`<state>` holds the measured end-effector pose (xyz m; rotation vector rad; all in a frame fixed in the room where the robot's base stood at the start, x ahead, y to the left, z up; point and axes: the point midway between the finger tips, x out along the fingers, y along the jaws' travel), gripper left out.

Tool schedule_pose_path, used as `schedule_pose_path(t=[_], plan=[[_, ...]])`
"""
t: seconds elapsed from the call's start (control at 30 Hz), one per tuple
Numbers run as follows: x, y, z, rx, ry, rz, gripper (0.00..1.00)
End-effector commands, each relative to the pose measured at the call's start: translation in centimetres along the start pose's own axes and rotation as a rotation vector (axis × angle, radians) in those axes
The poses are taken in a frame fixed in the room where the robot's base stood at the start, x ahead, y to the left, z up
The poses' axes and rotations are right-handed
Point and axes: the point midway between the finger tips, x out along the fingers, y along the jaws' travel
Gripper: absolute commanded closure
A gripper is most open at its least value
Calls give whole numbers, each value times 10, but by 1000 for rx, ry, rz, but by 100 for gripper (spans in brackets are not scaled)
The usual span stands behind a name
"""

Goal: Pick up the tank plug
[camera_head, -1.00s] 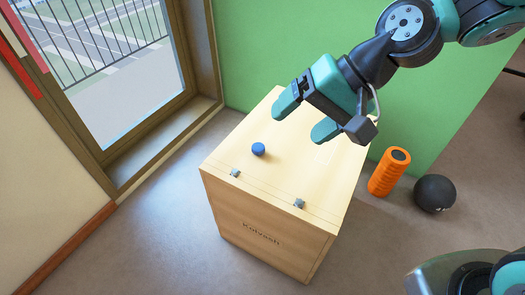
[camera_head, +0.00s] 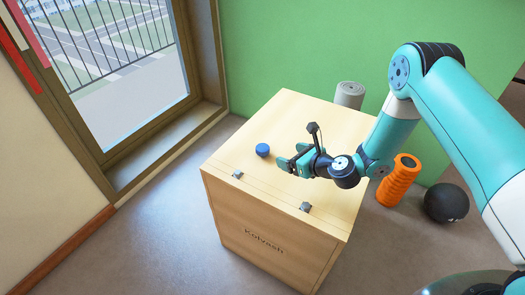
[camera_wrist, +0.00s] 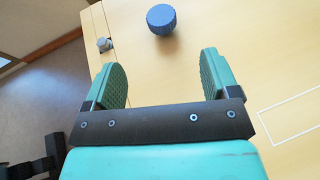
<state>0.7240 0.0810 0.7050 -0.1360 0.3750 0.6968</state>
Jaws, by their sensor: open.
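The tank plug is a small blue round piece (camera_head: 262,150) standing on the top of a light wooden box (camera_head: 285,112), toward its left side. In the wrist view the blue plug (camera_wrist: 161,19) shows ridged sides and lies beyond the fingertips, roughly midway between them. My gripper (camera_head: 286,157) is just to the right of the plug, low over the box top, with its fingers pointing left toward it. In the wrist view my gripper (camera_wrist: 162,75) is open, with its two teal padded fingers wide apart and nothing between them.
Two metal latches (camera_head: 237,174) (camera_head: 305,206) sit at the box's front edge. A white rectangle outline (camera_wrist: 292,117) marks the box top. A window door is at left.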

Motion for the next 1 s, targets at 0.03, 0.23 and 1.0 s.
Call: schedule_pose_path(t=[0.03, 0.23, 1.0], plan=[[13, 2, 1, -6, -3, 4, 19], [57, 2, 0, -8, -2, 4, 19], [136, 0, -5, -3, 1, 0, 19]])
